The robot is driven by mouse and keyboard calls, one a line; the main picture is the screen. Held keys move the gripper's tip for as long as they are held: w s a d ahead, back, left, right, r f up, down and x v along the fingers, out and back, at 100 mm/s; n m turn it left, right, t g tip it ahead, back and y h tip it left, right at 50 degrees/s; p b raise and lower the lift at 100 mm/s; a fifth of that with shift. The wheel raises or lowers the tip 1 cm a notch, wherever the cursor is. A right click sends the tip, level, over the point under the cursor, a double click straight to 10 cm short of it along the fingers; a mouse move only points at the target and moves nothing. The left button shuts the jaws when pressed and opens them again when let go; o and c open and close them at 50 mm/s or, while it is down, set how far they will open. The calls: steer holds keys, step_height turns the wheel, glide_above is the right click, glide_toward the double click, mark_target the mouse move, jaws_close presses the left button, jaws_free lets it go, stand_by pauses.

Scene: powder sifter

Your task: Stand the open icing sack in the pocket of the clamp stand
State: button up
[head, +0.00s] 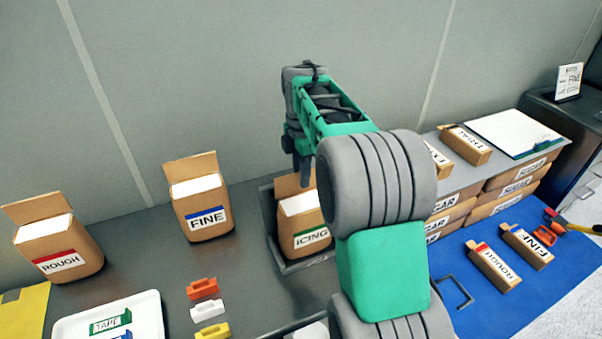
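The open icing sack (303,222) is brown paper with a white top, a raised back flap and a green-edged ICING label. It looks upright, within or just above a grey square-walled holder (267,205), which looks like the clamp stand's pocket. I cannot tell whether its base rests on the floor of it. My gripper (303,172) points down at the sack's top, by the back flap. Its fingertips overlap the flap in the head view, and my arm hides the sack's right side. I cannot tell whether the fingers grip the flap.
Open FINE (205,206) and ROUGH (58,244) sacks stand to the left. A white tray (75,325) and coloured clips (203,288) lie in front. Stacked SUGAR sacks (510,190) and a blue mat (515,290) with small packets are at the right. Bare counter lies between FINE and the holder.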

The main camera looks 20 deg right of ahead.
step_height(320, 180, up, 12)
steer(key=p, duration=0.3)
steer(key=s+a+f+m+t, duration=0.2)
steer(key=s+a+f+m, duration=0.2)
steer(key=s+m, duration=0.5)
steer(key=s+a+f+m+t, duration=0.2)
steer(key=s+a+f+m, duration=0.3)
steer(key=s+a+m, duration=0.2)
steer(key=shift+s+m+t, duration=0.3)
steer(key=shift+s+m, duration=0.7)
steer(key=shift+s, duration=0.2)
steer(key=shift+a, duration=0.1)
